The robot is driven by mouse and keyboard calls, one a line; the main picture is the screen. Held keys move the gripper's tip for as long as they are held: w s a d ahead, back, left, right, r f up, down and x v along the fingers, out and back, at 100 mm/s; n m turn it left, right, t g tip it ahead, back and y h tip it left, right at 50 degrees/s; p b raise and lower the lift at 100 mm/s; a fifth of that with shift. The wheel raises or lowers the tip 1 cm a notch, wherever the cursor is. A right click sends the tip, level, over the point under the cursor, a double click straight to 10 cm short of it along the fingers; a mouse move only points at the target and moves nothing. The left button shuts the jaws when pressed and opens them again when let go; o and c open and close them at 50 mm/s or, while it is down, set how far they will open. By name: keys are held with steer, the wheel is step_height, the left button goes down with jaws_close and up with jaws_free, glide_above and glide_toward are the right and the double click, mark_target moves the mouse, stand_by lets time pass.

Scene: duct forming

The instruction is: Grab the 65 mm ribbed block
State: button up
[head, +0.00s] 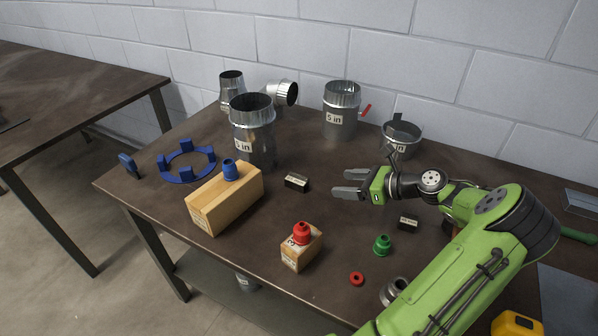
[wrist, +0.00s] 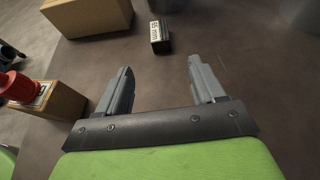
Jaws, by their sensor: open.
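A small dark block with a white label (head: 296,182) lies on the table left of my gripper. It also shows in the wrist view (wrist: 160,40), where its label seems to read 65 mm, though the print is small. My gripper (head: 338,184) is open and empty, its fingers pointing at this block. In the wrist view the block sits beyond the fingertips (wrist: 159,66), roughly in line with the gap and apart from them. A second dark labelled block (head: 408,222) lies below my wrist; its label is too small to read.
A long wooden block (head: 225,200) with a blue knob and a small wooden block (head: 301,250) with a red knob stand left and in front. Metal duct pieces (head: 254,140) stand behind. A green knob (head: 382,245) and a red ring (head: 356,278) lie nearer the front edge.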

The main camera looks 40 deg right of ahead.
mark_target(300, 180)
steer(key=shift+w, duration=0.15)
steer(key=b+x, duration=0.6)
steer(key=x, duration=0.9)
steer(key=shift+w+a, duration=0.1)
steer(key=shift+w, duration=0.15)
steer(key=shift+s, duration=0.1)
steer(key=c, duration=1.2)
steer(key=shift+r, duration=0.1)
jaws_close()
